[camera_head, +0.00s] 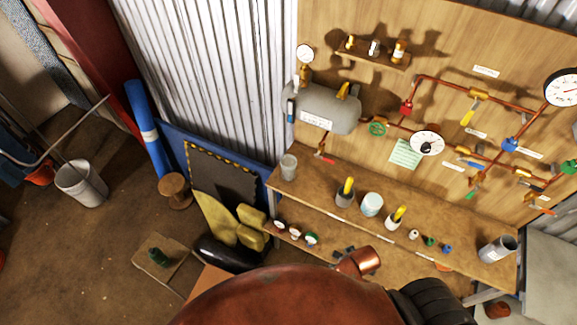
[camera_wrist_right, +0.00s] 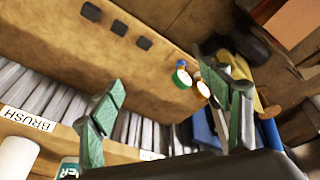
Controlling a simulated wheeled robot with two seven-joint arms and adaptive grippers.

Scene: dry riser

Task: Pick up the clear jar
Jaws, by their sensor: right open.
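A cloudy, see-through jar (camera_head: 288,166) stands upright at the left end of the wooden bench in the head view; I take it to be the clear jar. A paler, whitish-blue jar (camera_head: 372,204) stands further right on the same bench. My right gripper (camera_wrist_right: 168,115) shows in its wrist view with its green-padded fingers wide apart and nothing between them. The clear jar cannot be made out for certain in that wrist view. I cannot make out the right gripper's fingers in the head view, and my left gripper is in neither view.
Two dark holders with yellow-handled tools (camera_head: 345,193) (camera_head: 395,218) flank the whitish jar. A grey metal cup (camera_head: 497,249) stands at the bench's right end. Copper pipes and a grey tank (camera_head: 325,107) are on the board behind. Small round items (camera_head: 296,233) lie on a lower ledge.

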